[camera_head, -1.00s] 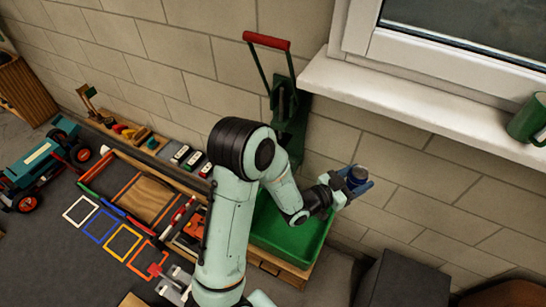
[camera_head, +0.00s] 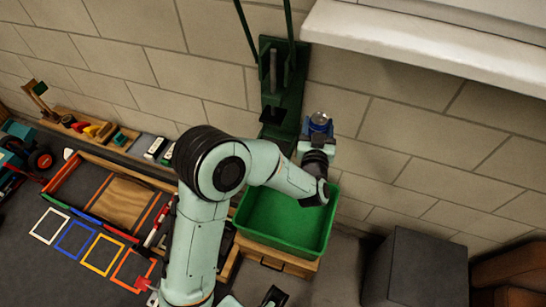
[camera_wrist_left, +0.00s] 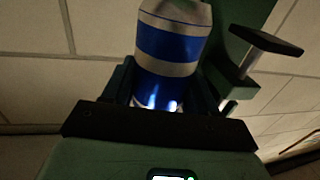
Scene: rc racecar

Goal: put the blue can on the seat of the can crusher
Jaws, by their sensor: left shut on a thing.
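The blue can (camera_head: 319,122) is upright or nearly so, between the fingers of my left gripper (camera_head: 318,130). In the left wrist view the can (camera_wrist_left: 172,50) shows a blue and silver body between the dark fingers (camera_wrist_left: 165,88). My left gripper is shut on it and holds it just right of the green can crusher (camera_head: 295,100). The crusher is upright against the wall, with a dark flat plate (camera_head: 273,112) sticking out. This plate also shows to the right of the can in the wrist view (camera_wrist_left: 265,40). The can is apart from the plate. I cannot clearly make out the seat.
A green tray (camera_head: 327,236) stands below my left wrist. The white window sill (camera_head: 420,55) juts out at the upper right. A dark grey box (camera_head: 415,270) stands at the lower right. Coloured square frames (camera_head: 76,240) lie at the left.

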